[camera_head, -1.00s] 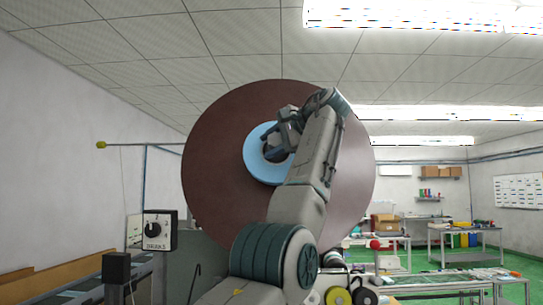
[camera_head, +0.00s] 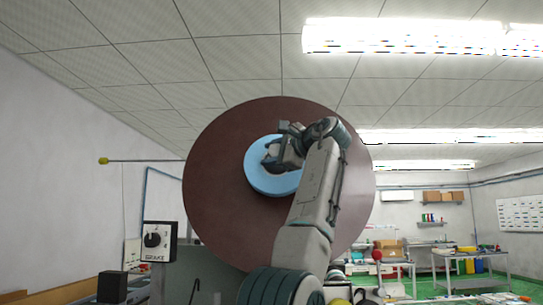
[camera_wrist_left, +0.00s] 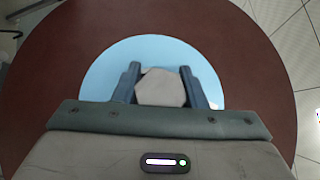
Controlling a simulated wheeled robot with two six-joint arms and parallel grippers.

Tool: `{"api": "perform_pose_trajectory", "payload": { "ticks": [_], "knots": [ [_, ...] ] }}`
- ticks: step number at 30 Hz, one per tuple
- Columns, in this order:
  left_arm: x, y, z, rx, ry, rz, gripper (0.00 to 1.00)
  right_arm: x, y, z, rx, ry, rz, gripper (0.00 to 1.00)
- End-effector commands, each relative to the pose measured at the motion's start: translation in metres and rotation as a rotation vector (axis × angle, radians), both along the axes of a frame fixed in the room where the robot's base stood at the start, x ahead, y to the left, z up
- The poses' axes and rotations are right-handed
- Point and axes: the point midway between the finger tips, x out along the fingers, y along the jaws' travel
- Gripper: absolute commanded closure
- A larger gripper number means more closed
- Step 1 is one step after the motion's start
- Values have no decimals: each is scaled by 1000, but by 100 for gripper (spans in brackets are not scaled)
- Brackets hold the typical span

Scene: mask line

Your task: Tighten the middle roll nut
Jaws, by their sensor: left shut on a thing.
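The roll is a large dark brown disc (camera_head: 215,200) standing upright, with a light blue ring (camera_head: 262,183) at its middle. The roll nut, a pale grey hexagon (camera_wrist_left: 161,88), shows in the left wrist view in front of the blue ring (camera_wrist_left: 100,72). My left gripper (camera_wrist_left: 161,82) is shut on the nut, with one dark finger on each side of it. In the head view my left gripper (camera_head: 271,160) is at the blue ring, and its fingers and wrist hide the nut. My right gripper is not in view.
A brake box with a black dial (camera_head: 159,241) stands at the lower left of the roll. A thin rod with a yellow knob (camera_head: 103,161) sticks out left of the disc. Work tables (camera_head: 470,256) and shelves are far behind at the right.

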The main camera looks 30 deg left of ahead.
Motion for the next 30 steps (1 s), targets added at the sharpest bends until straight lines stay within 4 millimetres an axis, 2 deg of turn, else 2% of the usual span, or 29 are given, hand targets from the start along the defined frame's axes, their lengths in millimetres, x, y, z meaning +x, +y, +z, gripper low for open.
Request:
{"api": "perform_pose_trajectory", "payload": {
  "ticks": [6, 7, 10, 21, 23, 30],
  "knots": [
    [0, 0, 0, 1, 1, 0, 85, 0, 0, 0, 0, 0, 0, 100],
    [0, 0, 0, 0, 1, 0, 60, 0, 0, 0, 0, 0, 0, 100],
    [0, 0, 0, 0, 1, 0, 41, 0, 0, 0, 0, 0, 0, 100],
    [-1, -5, -1, 0, 0, 0, 41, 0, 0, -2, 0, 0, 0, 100],
    [-2, -12, -1, 1, 0, -1, 41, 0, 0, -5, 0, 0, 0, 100],
    [-12, -59, -2, 1, 1, -3, 41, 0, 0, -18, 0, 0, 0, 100]
  ]
}}
